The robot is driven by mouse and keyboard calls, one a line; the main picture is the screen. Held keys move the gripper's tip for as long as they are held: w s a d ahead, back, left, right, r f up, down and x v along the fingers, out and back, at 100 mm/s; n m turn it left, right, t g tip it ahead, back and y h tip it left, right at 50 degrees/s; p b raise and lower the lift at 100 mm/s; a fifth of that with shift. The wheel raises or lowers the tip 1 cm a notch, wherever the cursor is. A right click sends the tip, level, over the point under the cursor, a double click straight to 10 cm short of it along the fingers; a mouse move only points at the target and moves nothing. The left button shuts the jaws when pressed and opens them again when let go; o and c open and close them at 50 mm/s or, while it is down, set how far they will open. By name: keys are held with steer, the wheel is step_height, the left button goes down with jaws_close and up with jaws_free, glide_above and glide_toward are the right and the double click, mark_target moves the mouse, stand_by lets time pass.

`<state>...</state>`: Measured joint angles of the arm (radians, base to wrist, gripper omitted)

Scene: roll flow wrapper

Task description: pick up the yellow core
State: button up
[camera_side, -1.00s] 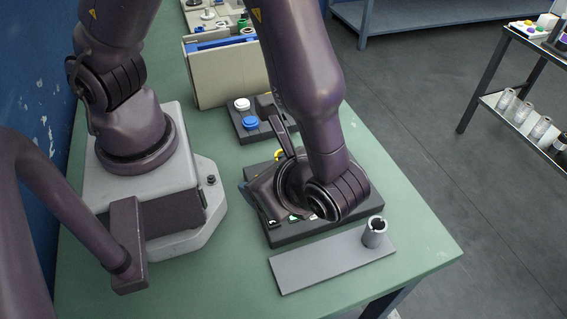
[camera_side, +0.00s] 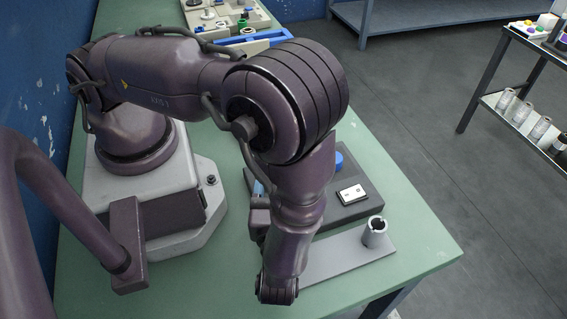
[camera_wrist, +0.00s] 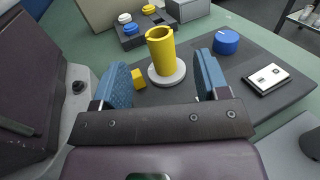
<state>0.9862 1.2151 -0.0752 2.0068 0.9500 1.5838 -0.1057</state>
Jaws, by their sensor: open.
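The yellow core (camera_wrist: 161,52) is a hollow upright tube with a notched rim. It stands on a pale round disc (camera_wrist: 179,78) on the dark tray (camera_wrist: 240,98) in the wrist view. My gripper (camera_wrist: 161,66) is open, with one blue finger to the left of the core and the other to the right. Both fingers look apart from the core; their exact depth relative to it is hard to tell. In the side view my arm hides the core, and only a bit of a blue finger (camera_side: 258,188) shows.
A small yellow block (camera_wrist: 138,78) lies close to the left finger. A blue round piece (camera_wrist: 226,41) and a white card-like piece (camera_wrist: 266,78) are to the right on the tray. A grey plate (camera_side: 335,258) with an upright grey tube (camera_side: 375,233) is in front.

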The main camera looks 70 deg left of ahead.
steer(key=shift+x, duration=3.55)
steer(key=c, duration=1.1)
